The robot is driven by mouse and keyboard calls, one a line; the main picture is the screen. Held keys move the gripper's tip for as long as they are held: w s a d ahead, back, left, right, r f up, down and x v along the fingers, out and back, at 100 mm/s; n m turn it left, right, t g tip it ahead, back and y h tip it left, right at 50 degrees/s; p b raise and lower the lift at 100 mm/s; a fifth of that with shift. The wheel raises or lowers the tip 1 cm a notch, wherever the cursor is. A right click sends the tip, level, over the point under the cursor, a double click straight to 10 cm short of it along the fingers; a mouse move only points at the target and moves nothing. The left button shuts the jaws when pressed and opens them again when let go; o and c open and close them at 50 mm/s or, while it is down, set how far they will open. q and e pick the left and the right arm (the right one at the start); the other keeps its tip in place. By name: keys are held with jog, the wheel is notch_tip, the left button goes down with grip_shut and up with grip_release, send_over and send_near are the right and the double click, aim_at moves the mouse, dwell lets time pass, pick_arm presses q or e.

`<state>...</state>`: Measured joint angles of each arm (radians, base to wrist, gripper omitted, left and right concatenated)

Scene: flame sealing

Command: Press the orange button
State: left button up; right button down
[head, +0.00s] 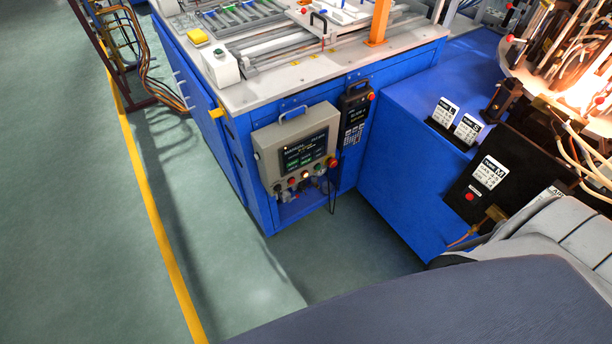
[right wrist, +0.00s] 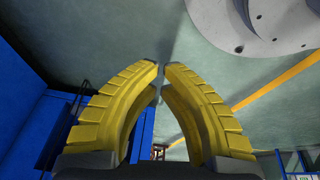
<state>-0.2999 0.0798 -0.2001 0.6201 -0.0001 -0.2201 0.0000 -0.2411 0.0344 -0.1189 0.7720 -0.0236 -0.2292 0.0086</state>
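A beige control box (head: 260,146) with a dark screen hangs on the front of the blue machine cabinet in the head view. Along its lower edge is a row of small buttons. My left gripper is in neither view.
A black handheld pendant (head: 354,108) hangs right of the control box. A glowing burner area (head: 590,90) is at upper right.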

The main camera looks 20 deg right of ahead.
aim_at(305, 175)
jog(key=w+r+m+t, duration=0.1)
jog(key=w+r, duration=0.3)
jog(key=w, duration=0.3)
jog(key=w+d+r+t, duration=0.1)
jog(key=w+r+t, duration=0.1)
jog(key=w+r, duration=0.35)
jog(key=w+r+m+t, duration=0.1)
jog(key=w+r, duration=0.2)
jog(key=w, duration=0.6)
jog(key=w+d+r+m+t+h, duration=0.1)
jog(key=w+d+r+m+t, duration=0.1)
jog(key=w+r, duration=0.4)
jog(key=w+d+r+m+t+h, duration=0.2)
jog(key=w+d+r, duration=0.3)
jog(key=r, duration=0.8)
jog(key=shift+w+d+r, duration=0.2)
jog(key=shift+w+r, duration=0.1)
jog(key=shift+w, duration=0.5)
jog(key=shift+w, duration=0.1)
jog(key=w+a, duration=0.1)
jog(key=w, duration=0.7)
jog(key=shift+w+a, duration=0.25)
